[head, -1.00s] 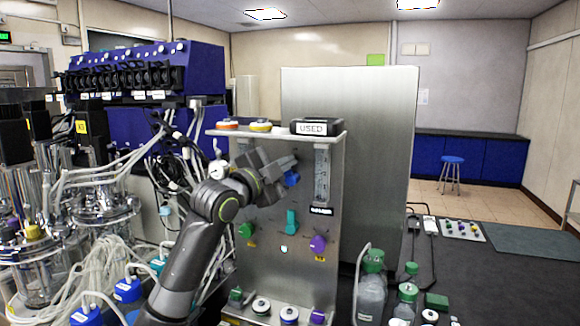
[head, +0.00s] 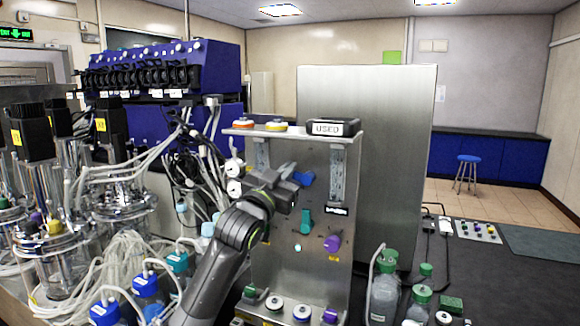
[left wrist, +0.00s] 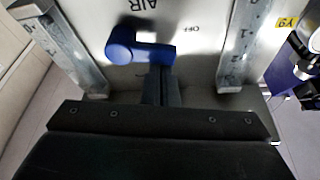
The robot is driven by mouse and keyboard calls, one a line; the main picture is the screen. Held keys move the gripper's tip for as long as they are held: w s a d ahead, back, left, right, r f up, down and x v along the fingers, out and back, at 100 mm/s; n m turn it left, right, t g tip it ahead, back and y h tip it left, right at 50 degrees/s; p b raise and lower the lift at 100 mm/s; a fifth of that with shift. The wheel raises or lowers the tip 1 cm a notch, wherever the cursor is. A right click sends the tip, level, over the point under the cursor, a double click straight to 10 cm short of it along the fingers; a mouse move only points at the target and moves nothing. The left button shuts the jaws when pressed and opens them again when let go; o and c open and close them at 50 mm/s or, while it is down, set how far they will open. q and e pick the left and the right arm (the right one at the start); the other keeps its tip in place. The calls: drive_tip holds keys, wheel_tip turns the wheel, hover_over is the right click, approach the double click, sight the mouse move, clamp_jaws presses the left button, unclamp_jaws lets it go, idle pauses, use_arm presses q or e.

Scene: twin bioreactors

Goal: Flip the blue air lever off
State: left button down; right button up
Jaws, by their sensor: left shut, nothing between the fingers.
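The blue air lever (head: 305,178) is on the front of the upright metal panel (head: 290,262). In the left wrist view the blue lever (left wrist: 125,42) lies sideways under the "AIR" print, its round knob at the left. The "OFF" print is at the right, beyond the lever's other end. My left gripper (head: 291,179) is in front of the panel, just left of the lever. Its closed, empty fingers (left wrist: 160,80) reach the lever's right part in the wrist view; I cannot tell whether they touch it. My right gripper is in neither view.
Below the lever are a teal lever (head: 305,221) and a purple knob (head: 333,243). Clear vertical tubes flank the blue lever. A "USED" box (head: 333,128) sits on the panel's top shelf. Glass vessels (head: 60,260) and hoses crowd the left. Green-capped bottles (head: 385,290) stand at lower right.

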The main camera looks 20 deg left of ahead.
use_arm(q)
drive_tip(key=shift+a+f, duration=0.25)
drive_tip(key=shift+f, duration=0.2)
idle(0.4)
drive_tip(key=shift+f, duration=0.15)
